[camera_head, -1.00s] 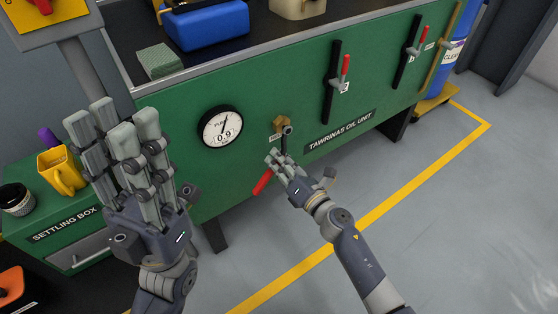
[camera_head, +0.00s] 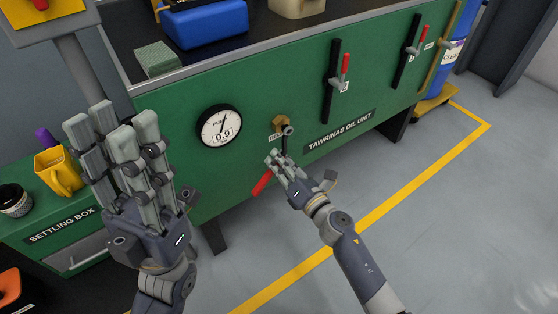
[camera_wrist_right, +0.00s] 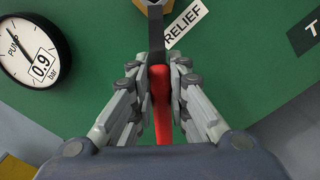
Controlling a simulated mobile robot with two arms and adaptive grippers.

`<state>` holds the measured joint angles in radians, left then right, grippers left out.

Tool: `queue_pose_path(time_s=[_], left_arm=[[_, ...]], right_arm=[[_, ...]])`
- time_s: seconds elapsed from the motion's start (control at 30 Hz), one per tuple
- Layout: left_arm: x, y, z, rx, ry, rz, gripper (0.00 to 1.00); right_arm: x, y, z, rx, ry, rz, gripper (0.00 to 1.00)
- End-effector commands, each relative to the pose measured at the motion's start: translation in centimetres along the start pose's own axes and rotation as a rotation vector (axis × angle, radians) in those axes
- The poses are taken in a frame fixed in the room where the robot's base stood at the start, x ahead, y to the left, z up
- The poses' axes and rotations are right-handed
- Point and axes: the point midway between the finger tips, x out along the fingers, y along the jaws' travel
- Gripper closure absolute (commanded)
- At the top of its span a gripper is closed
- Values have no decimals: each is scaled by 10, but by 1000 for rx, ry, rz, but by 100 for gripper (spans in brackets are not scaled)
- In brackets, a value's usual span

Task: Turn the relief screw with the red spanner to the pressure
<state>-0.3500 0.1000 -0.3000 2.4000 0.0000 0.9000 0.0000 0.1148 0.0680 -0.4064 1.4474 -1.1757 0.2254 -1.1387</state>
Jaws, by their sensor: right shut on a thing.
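The red spanner (camera_head: 262,183) hangs down from the brass relief screw (camera_head: 280,124) on the green panel, with its dark head at the screw. My right gripper (camera_head: 279,160) is shut on the spanner. In the right wrist view the spanner's red handle (camera_wrist_right: 161,95) runs between the fingers, and the RELIEF label (camera_wrist_right: 185,24) is beside its dark shank. The pump pressure gauge (camera_head: 220,126) reads 0.9, and it also shows in the right wrist view (camera_wrist_right: 36,50). My left gripper (camera_head: 120,145) is raised at the left, fingers extended, with nothing seen in it.
Two red-handled levers (camera_head: 344,68) (camera_head: 418,42) stand to the right on the panel. A yellow jug (camera_head: 60,171) sits on the settling box (camera_head: 62,229) at the left. The grey floor (camera_head: 400,230) in front is clear, with a yellow line (camera_head: 370,220).

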Motion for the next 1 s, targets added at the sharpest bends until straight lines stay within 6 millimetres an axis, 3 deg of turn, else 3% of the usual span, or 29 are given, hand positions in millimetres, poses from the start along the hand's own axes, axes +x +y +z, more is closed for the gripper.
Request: queue_pose_path(time_s=[0.6,1.0], left_arm=[[20,0,-4,0,0,0,66],[18,0,-4,0,0,0,66]], right_arm=[[-3,1,3,-1,44,-4,100],[-3,-1,1,-7,47,-4,100]])
